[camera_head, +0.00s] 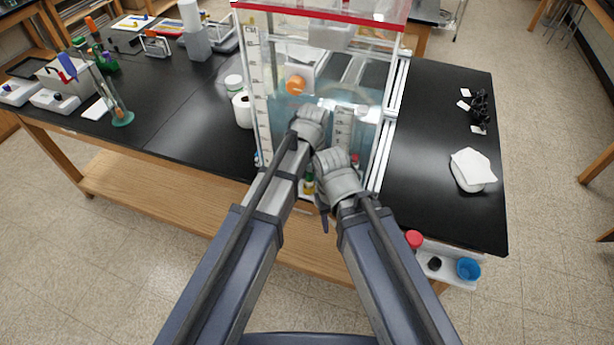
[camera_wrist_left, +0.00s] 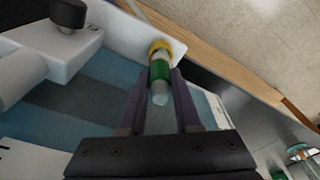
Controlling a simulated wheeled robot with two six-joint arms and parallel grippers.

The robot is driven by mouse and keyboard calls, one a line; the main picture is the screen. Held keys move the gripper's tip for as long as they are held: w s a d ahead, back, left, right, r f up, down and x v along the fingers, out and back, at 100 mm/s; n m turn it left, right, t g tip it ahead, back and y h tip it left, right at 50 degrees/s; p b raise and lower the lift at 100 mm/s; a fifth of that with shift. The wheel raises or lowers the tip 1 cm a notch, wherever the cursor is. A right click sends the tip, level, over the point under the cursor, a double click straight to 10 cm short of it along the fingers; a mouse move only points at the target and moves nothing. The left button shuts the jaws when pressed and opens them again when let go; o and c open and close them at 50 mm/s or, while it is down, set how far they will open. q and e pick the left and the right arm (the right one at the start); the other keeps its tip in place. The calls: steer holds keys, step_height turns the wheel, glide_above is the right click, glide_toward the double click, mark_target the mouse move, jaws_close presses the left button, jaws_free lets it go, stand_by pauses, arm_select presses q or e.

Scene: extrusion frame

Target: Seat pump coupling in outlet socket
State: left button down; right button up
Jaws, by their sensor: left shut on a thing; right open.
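The coupling (camera_wrist_left: 160,72) is green with a yellow collar and a pale end. In the left wrist view my left gripper (camera_wrist_left: 158,84) is shut on it, with a dark finger on each side. The yellow collar points towards a white panel (camera_wrist_left: 130,30); I cannot tell whether they touch. In the head view a small green and yellow piece (camera_head: 309,183) shows between my wrists, low at the tank's front. My left fingers are hidden there by the arm. My right gripper (camera_head: 324,212) is open, lower and mostly hidden behind its wrist. I cannot make out the outlet socket clearly.
A clear tank (camera_head: 262,100) with a red rim and centimetre scales stands at the table's front edge. An orange round part (camera_head: 296,85) shows in it. White containers (camera_head: 242,110) stand left of it.

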arm_select(q)
step_height(320, 180, down, 2)
steer(key=shift+s+b, duration=0.15)
steer(key=shift+b, duration=0.35)
steer(key=shift+s+a+f, duration=0.1)
steer(key=shift+a, duration=0.05)
arm_select(e)
steer(key=shift+a+f, duration=0.25)
steer(key=shift+f, duration=0.3)
steer(key=shift+a+f, duration=0.25)
steer(key=shift+f, duration=0.25)
arm_select(q)
steer(key=c, duration=1.1)
jaws_free()
steer(key=o, duration=0.5)
arm_select(e)
steer(key=shift+r, duration=0.1)
